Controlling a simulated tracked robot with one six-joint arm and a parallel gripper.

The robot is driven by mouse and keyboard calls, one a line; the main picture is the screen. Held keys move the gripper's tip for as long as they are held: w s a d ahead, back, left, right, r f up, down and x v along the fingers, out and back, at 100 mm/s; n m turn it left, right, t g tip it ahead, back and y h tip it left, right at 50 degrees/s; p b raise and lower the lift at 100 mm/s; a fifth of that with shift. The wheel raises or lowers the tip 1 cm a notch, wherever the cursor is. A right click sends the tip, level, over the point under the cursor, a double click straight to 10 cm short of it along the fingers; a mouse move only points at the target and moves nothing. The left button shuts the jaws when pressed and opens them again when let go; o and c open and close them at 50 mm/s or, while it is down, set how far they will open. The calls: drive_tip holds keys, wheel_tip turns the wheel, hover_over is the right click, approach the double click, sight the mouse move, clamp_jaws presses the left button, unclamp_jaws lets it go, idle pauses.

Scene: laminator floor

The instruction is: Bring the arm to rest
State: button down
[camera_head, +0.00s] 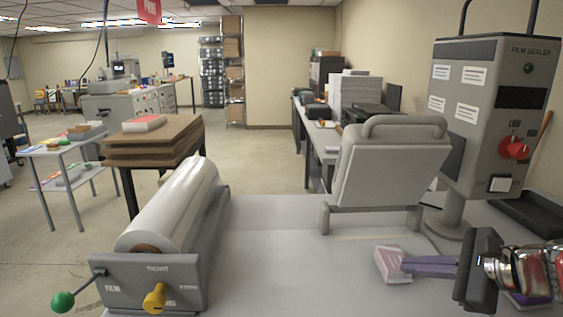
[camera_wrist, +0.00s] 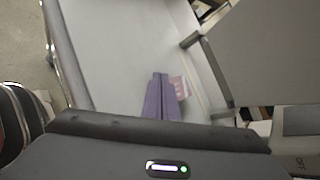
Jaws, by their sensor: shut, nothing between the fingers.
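My gripper (camera_head: 408,266) reaches in from the right in the head view, low over the grey table. Its purple fingers are together, with nothing between them. A small pink and white packet (camera_head: 393,264) lies on the table by the fingertips. In the wrist view my gripper (camera_wrist: 161,76) points out over the table, and the packet (camera_wrist: 180,88) shows partly behind the fingers. Whether the fingers touch the packet I cannot tell.
A film roll holder (camera_head: 165,225) with a green-knobbed crank stands at the table's left. A grey padded machine (camera_head: 390,165) stands at the back. The tall film sealer (camera_head: 495,110) stands right, near my arm. The table (camera_head: 290,260) is bare in the middle.

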drive_tip(key=s+a+f+n+g, duration=0.1)
drive_tip(key=s+a+n, duration=0.1)
drive_tip(key=a, duration=0.1)
drive_tip(key=s+a+f+n+g+h, duration=0.1)
drive_tip(key=a+f+n, duration=0.1)
drive_tip(key=a+n, duration=0.1)
drive_tip(key=s+a+f+n+g, duration=0.2)
drive_tip(key=a+n, duration=0.1)
drive_tip(key=shift+s+a+f+h, duration=0.2)
drive_tip(key=shift+s+a+h, duration=0.05)
drive_tip(key=shift+s+h, duration=0.1)
drive_tip(key=s+a+f+n+h, duration=0.1)
drive_tip(key=s+f+n+h, duration=0.1)
drive_tip(key=n, duration=0.5)
drive_tip(key=s+a+f+n+h, duration=0.1)
drive_tip(key=s+a+n+h, duration=0.1)
drive_tip(key=s+n, duration=0.3)
drive_tip(key=shift+s+f+n, duration=0.25)
drive_tip(key=shift+f+n, duration=0.15)
drive_tip(key=shift+n, duration=0.7)
drive_tip(key=shift+h, duration=0.25)
